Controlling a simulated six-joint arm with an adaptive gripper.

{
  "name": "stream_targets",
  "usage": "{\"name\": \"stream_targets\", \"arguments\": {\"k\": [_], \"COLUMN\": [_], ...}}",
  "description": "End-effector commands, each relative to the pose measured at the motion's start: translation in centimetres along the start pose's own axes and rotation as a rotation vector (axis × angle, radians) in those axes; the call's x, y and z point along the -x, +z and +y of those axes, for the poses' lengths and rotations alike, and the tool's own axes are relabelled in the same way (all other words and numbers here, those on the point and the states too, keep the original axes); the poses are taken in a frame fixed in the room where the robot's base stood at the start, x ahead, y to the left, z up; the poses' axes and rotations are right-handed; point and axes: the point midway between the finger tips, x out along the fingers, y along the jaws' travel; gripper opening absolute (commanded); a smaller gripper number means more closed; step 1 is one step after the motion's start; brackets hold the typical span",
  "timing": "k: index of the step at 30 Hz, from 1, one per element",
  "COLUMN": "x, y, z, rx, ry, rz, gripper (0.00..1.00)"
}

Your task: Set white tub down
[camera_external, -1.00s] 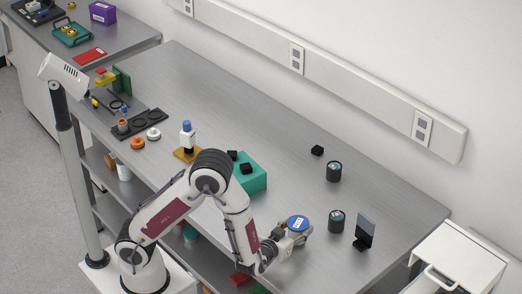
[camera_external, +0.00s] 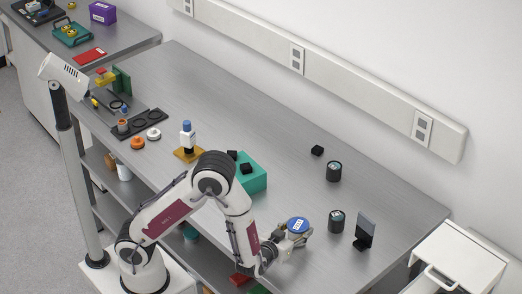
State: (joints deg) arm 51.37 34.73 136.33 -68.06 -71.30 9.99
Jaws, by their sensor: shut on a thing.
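The white tub (camera_external: 298,225) shows mainly as a round blue lid with a pale label, low at the right of centre. My gripper (camera_external: 297,238) is shut around its side, reaching in from the left. The tub looks upright. The fingers hide most of its body, and I cannot tell whether its base touches the grey bench (camera_external: 330,262).
Two dark cylinders (camera_external: 336,221) (camera_external: 334,171) and a dark upright plate (camera_external: 365,232) stand to the right. A teal box (camera_external: 252,177) with black blocks lies behind my arm. The bench's front edge is close by. The bench between teal box and cylinders is clear.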

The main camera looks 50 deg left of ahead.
Motion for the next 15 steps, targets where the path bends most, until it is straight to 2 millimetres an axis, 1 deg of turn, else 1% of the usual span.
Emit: {"name": "stream_targets", "arguments": {"k": [15], "x": [-0.19], "y": [0.7], "z": [0.01], "rx": [-0.001], "ry": [0.0], "rz": [0.0], "gripper": [0.22]}}
